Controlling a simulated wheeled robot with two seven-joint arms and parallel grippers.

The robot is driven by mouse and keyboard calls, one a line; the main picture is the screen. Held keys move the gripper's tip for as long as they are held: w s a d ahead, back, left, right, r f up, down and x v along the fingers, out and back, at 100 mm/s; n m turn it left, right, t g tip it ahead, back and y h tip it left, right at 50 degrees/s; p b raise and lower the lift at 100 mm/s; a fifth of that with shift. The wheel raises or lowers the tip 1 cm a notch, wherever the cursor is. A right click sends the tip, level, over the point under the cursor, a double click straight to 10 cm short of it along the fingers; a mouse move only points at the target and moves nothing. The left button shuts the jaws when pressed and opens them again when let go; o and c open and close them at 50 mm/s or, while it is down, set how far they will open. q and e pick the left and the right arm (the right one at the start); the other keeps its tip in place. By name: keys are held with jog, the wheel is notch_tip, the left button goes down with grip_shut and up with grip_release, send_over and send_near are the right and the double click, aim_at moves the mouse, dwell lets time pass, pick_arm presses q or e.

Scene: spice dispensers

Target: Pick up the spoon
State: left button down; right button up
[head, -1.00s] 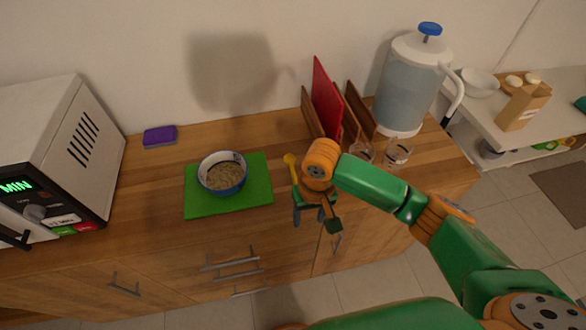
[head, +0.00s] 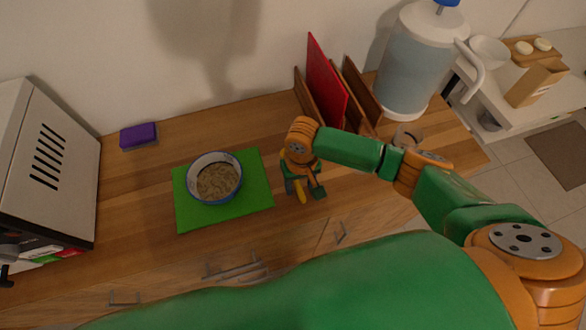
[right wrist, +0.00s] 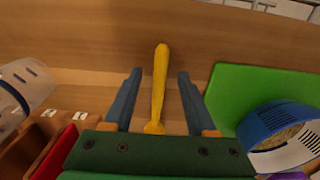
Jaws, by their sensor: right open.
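The yellow spoon (right wrist: 159,85) lies on the wooden counter in the right wrist view. Its long handle is between the two blue fingers of my right gripper (right wrist: 160,72), with a gap on each side. The far end of the handle reaches past the fingertips; the other end is hidden behind the gripper's green body. In the head view my right gripper (head: 304,192) is just right of the green board, pointing down, open and empty. A short yellow part of the spoon (head: 301,191) shows between its fingers; the rest is covered. My left gripper is not in view.
A bowl of grainy food (head: 216,181) stands on the green board (head: 183,212). Upright boards (head: 326,82) in a rack and a large jug (head: 411,65) stand behind my right arm. A purple sponge (head: 138,134) and a microwave (head: 48,165) are at left.

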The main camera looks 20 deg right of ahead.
jog(key=shift+w+f, duration=0.3)
jog(key=shift+f, duration=0.05)
jog(key=shift+c, duration=0.4)
jog(key=shift+s, duration=0.1)
grip_shut()
jog(key=shift+r, duration=0.15)
